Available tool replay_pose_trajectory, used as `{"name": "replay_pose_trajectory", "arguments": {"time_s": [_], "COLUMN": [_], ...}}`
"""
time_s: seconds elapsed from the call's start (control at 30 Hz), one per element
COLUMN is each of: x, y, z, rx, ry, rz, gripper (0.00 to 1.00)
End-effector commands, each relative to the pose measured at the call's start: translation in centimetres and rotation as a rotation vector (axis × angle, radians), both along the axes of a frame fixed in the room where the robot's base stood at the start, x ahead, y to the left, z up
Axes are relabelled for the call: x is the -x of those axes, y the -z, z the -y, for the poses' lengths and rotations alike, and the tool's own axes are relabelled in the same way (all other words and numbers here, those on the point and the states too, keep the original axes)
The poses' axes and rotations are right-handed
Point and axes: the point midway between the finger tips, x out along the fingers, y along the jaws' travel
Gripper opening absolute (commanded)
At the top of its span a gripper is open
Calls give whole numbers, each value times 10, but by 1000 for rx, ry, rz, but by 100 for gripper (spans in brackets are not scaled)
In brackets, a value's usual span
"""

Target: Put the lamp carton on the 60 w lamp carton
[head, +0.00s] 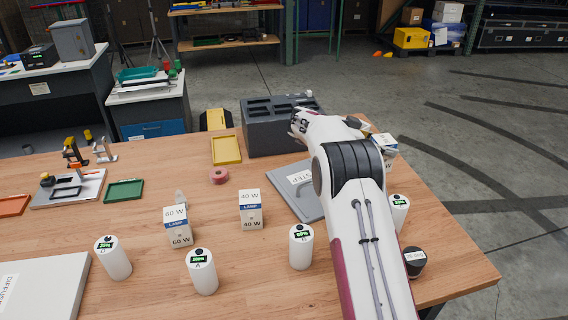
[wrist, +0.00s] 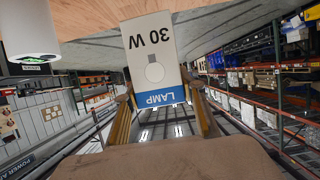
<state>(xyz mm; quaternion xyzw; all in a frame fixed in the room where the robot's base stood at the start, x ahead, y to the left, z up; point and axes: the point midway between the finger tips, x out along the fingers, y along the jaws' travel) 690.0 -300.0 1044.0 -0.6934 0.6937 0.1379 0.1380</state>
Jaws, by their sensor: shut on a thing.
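In the wrist view my gripper (wrist: 160,108) is shut on a white lamp carton (wrist: 150,42) with a blue band, marked "30 W LAMP", which appears upside down there. In the head view this carton (head: 384,147) shows only partly behind my arm at the right, and the gripper's fingers are hidden. The 60 W lamp carton (head: 178,227) stands upright on the table at the left centre, well away from my gripper. A 40 W lamp carton (head: 251,210) stands upright to its right.
White cylinders stand along the front, including one (head: 203,271) near the 60 W carton and another (head: 301,247).

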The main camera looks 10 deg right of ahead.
Motion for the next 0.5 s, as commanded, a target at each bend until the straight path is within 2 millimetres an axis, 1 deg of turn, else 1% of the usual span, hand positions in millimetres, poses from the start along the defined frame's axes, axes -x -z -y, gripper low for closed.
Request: {"name": "replay_pose_trajectory", "arguments": {"time_s": [0.17,0.27,0.37,0.5], "x": [-1,-6,-14,-32], "y": [-2,-6,-16,-35], "z": [-1,-4,-11,-29], "rx": [0,0,0,1], "ry": [-6,-24,-60,-147], "rz": [0,1,3,5], "gripper": [17,17,17,17]}}
